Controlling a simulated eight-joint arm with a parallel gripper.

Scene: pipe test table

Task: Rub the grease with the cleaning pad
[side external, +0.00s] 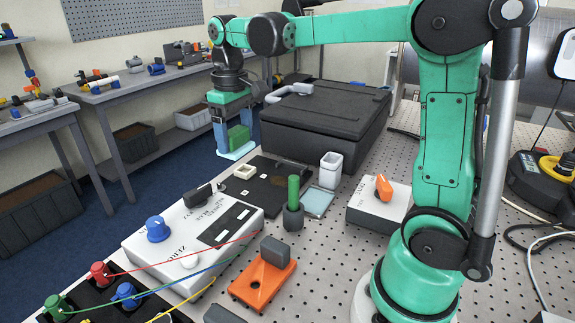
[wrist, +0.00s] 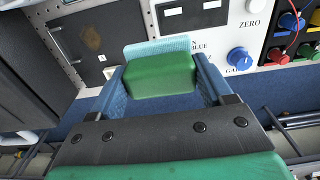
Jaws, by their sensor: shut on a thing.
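The cleaning pad (side external: 239,137) is a green block with a light blue layer on its underside. It also shows in the wrist view (wrist: 162,77), with the light blue layer (wrist: 158,47) along its far edge. My gripper (side external: 233,150) is shut on the green block, with one blue finger on each side. It holds the pad in the air, past the table's far left edge, with blue floor behind it. The grease (wrist: 91,38) looks like a brownish smear on a dark plate (wrist: 76,70). The plate (side external: 262,197) lies flat on the table, apart from the pad; the smear is faint in the side view.
A large black case (side external: 325,118) stands beside the plate. A cream square ring (side external: 245,171), a green rod in a dark holder (side external: 293,205), a white cup (side external: 331,168) and a white gauge box (side external: 193,226) with a blue knob stand around it. Wires cross the front left.

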